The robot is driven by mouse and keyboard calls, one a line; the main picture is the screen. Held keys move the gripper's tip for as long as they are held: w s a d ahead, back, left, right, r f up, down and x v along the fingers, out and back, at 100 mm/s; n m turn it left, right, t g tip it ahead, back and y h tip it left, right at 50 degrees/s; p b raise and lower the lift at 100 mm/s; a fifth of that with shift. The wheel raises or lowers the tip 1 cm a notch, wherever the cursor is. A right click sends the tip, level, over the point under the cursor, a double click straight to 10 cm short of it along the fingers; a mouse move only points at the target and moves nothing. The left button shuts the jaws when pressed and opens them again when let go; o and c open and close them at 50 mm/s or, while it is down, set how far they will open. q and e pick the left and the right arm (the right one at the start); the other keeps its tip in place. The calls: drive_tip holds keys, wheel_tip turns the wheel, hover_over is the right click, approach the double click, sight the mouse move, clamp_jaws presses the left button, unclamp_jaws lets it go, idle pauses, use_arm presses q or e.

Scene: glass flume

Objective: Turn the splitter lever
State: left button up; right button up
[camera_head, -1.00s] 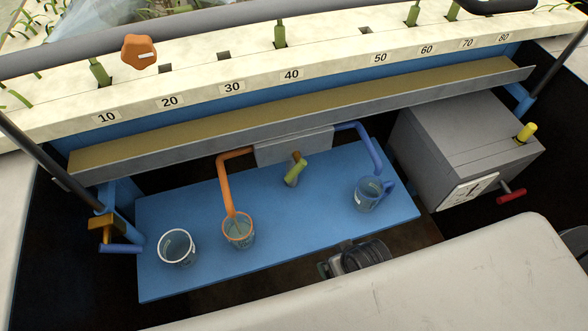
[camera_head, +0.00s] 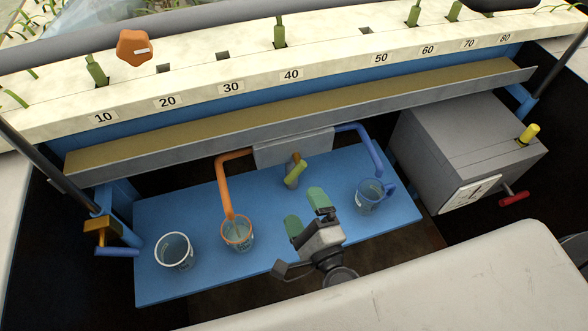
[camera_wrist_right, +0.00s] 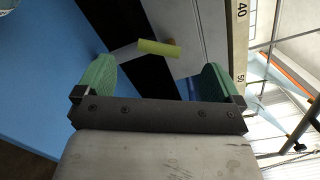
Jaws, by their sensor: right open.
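The splitter is a grey box (camera_head: 278,150) under the long trough, with an orange pipe (camera_head: 224,180) from its left and a blue pipe (camera_head: 368,142) from its right. Its lever (camera_head: 296,174) has a yellow-green handle on a brass-coloured pivot at the box's front. My right gripper (camera_head: 305,211), with green fingertips, is open and empty over the blue shelf, apart from the lever and on the near side of it. In the right wrist view the lever handle (camera_wrist_right: 160,47) shows in the gap between the fingers, beyond their tips. My left gripper is not in view.
A grey box (camera_head: 465,130) with a red-handled crank (camera_head: 514,198) stands right. The trough (camera_head: 300,115) overhangs the shelf.

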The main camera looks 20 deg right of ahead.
sight(299, 171)
drive_tip(key=w, duration=0.3)
drive_tip(key=w+m+h+p, duration=0.1)
drive_tip(key=w, duration=0.3)
drive_tip(key=w+m, duration=0.1)
drive_tip(key=w, duration=0.2)
drive_tip(key=shift+w+d+f+h, duration=0.3)
drive_tip(key=shift+d+f, duration=0.05)
drive_tip(key=shift+d, duration=0.05)
drive_tip(key=shift+c, duration=0.3)
drive_tip(key=c, duration=0.9)
drive_tip(key=shift+o, duration=0.2)
drive_tip(key=shift+d+n+p, duration=0.2)
drive_tip(key=shift+n+p, duration=0.9)
drive_tip(key=shift+p, duration=0.6)
drive_tip(key=shift+d+f+n+p, duration=0.2)
drive_tip(key=shift+n+p, duration=0.45)
drive_tip(key=shift+n, duration=0.3)
drive_tip(key=shift+d+f+n+p, duration=0.1)
drive_tip(key=shift+d+n+p, duration=0.05)
drive_tip(key=shift+n+p, duration=0.65)
drive_tip(key=shift+n, duration=0.35)
